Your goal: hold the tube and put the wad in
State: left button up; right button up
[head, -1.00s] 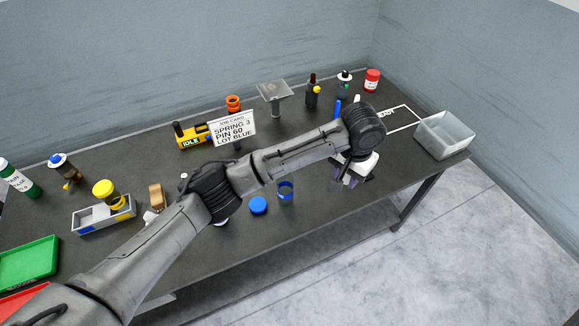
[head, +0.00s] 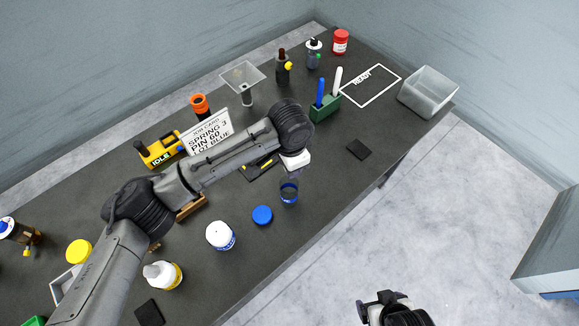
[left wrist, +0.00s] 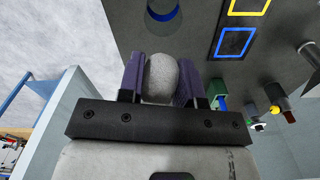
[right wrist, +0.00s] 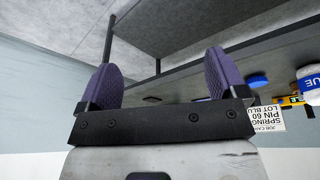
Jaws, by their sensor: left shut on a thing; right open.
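The wad (left wrist: 160,80) is a pale grey, rounded lump between the purple fingers of my left gripper (left wrist: 160,68), which is shut on it. In the head view this gripper's white palm is just behind the tube, and the wad cannot be made out. The tube (head: 289,194) is a short clear cylinder with blue on it, standing on the bench. Its blue ring (left wrist: 163,16) shows ahead of the wad in the left wrist view, apart from it. My right gripper (head: 383,298) is out over the floor, off the bench's front edge. It is open and empty in the right wrist view (right wrist: 162,68).
A blue lid (head: 262,215) and a white tub (head: 220,236) stand left of the tube. A green pen holder (head: 325,108), a dark pad (head: 359,149) and a clear bin (head: 428,92) are to the right. The bench front beside the tube is clear.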

jog(key=w+f+n+t+h, duration=0.1)
jog(key=w+n, duration=0.1)
jog(key=w+a+f+n+h, duration=0.1)
jog(key=w+f+n, duration=0.1)
jog(key=w, duration=0.1)
jog(key=w+f+n+t+h, duration=0.1)
jog(key=w+n, duration=0.1)
jog(key=w, duration=0.1)
jog(key=shift+a+f+t+h, duration=0.15)
jog(key=shift+f+t+h, duration=0.15)
jog(key=shift+f+h, duration=0.1)
jog(key=shift+c, duration=0.3)
jog(key=n+t+y, duration=0.4)
jog(key=n+t, duration=0.8)
jog(key=n, duration=1.5)
send_near(290, 202)
jog(key=shift+w+d, duration=0.25)
jog(key=shift+d, duration=0.2)
jog(key=shift+w+d, duration=0.25)
jog(key=shift+d, duration=0.25)
jog(key=shift+w+a+n+y, duration=0.15)
jog(key=shift+a+n+y, duration=0.4)
jog(key=shift+n, duration=0.25)
jog(key=shift+w+a+f, duration=0.1)
jog(key=shift+w+a, duration=0.1)
jog(key=shift+w, duration=0.1)
jog(key=w, duration=1.1)
jog(key=shift+a, duration=0.4)
